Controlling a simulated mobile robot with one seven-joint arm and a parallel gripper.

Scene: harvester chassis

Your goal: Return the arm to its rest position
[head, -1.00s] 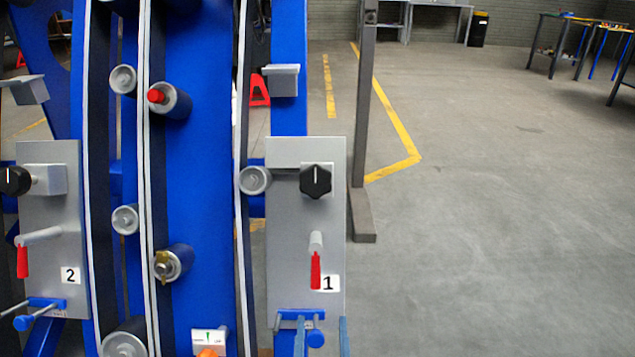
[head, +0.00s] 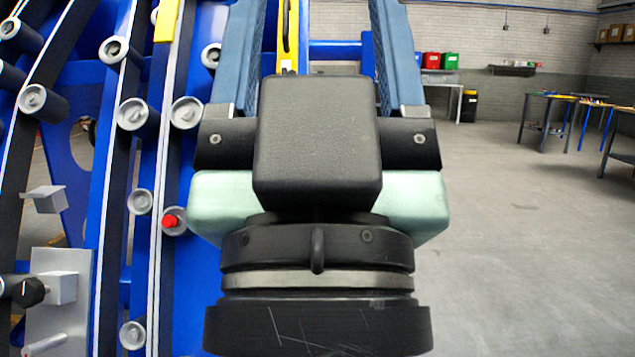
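My gripper (head: 314,35) fills the middle of the head view, very close to the camera and pointing up the picture. Its black body and pale green sides are seen from behind. Two blue fingers stand wide apart, so it is open; their tips are cut off by the top edge. Nothing is seen held between the fingers. The arm covers the right part of the blue harvester chassis (head: 77,183). I cannot tell how far the gripper is from the chassis behind it.
Grey rollers (head: 133,114) and a red button (head: 172,220) are on the chassis at left. A grey panel (head: 62,322) with a black knob (head: 28,292) is at lower left. Open concrete floor (head: 520,250) lies to the right. Tables (head: 548,97) stand far back right.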

